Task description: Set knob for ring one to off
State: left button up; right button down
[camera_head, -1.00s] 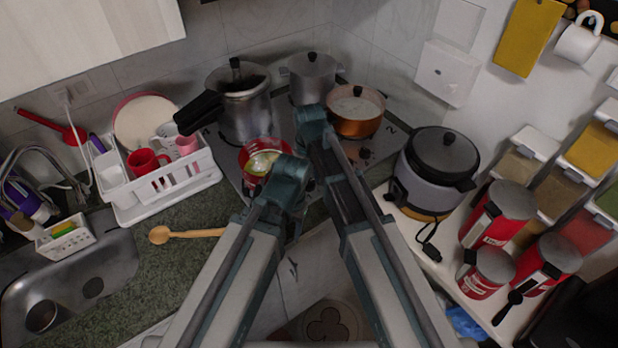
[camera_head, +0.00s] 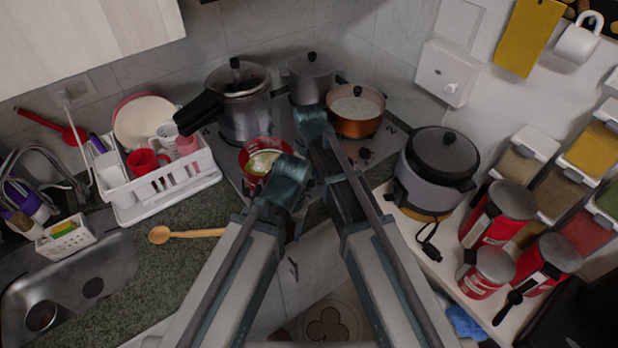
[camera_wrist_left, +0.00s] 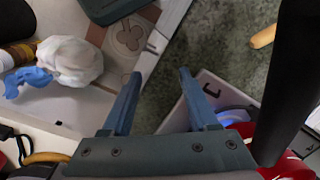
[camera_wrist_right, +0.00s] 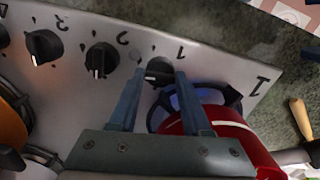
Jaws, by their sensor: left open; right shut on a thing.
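The ring one knob (camera_wrist_right: 158,72) is a dark round knob on the pale stove panel, beside a printed 1 in the right wrist view. My right gripper (camera_wrist_right: 157,73) is shut on this knob, one finger on each side. A blue flame (camera_wrist_right: 205,92) shows by the red pan (camera_wrist_right: 215,122) just beside it. My left gripper (camera_wrist_left: 158,73) is open and empty, above the stove panel's edge. In the head view my wrists hide the knob and the fingertips.
Two other knobs, the ring two knob (camera_wrist_right: 102,58) and ring three knob (camera_wrist_right: 44,46), sit along the panel. A pressure cooker (camera_head: 245,115), a grey pot (camera_head: 310,80) and a copper pot (camera_head: 357,115) stand on the stove. A wooden spoon (camera_head: 185,234) lies on the counter.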

jog(key=n, duration=0.3)
jog(key=shift+n, duration=0.4)
jog(key=n, duration=0.3)
jog(key=shift+n, duration=0.4)
jog(key=n, duration=0.6)
jog(key=shift+n, duration=0.6)
jog(key=shift+c, duration=1.8)
grip_release()
